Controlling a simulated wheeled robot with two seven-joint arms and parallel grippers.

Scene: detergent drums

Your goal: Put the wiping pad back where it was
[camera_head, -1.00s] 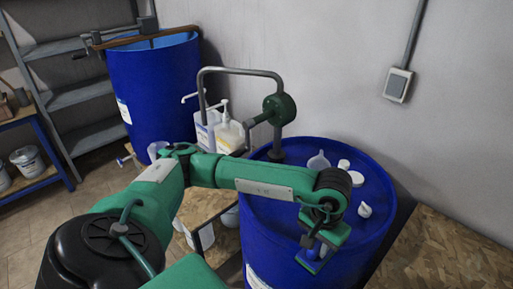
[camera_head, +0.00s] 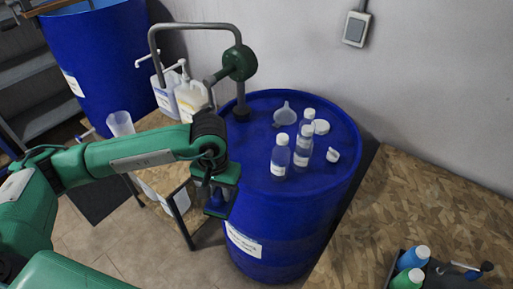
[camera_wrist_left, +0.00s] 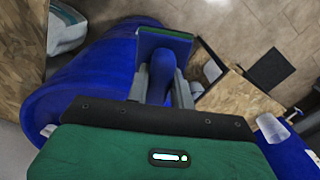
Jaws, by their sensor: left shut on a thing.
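My left gripper (camera_head: 220,190) hangs beside the left edge of the near blue drum (camera_head: 290,225), pointing down. It is shut on the wiping pad (camera_head: 216,210). In the left wrist view, the wiping pad (camera_wrist_left: 165,38) is a flat blue and green block with a rounded blue handle. The left gripper's two grey fingers (camera_wrist_left: 163,82) are around that handle. The pad is off the drum top, and most of it is hidden by the gripper in the head view. My right gripper is not seen.
Several clear bottles (camera_head: 303,145), a funnel (camera_head: 286,113) and white caps (camera_head: 321,127) stand on the drum top. A pump (camera_head: 238,62) rises behind. A low wooden table (camera_head: 170,180) with jugs (camera_head: 190,98) is left; a wooden board (camera_head: 400,200) with a bottle caddy (camera_head: 425,268) is right.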

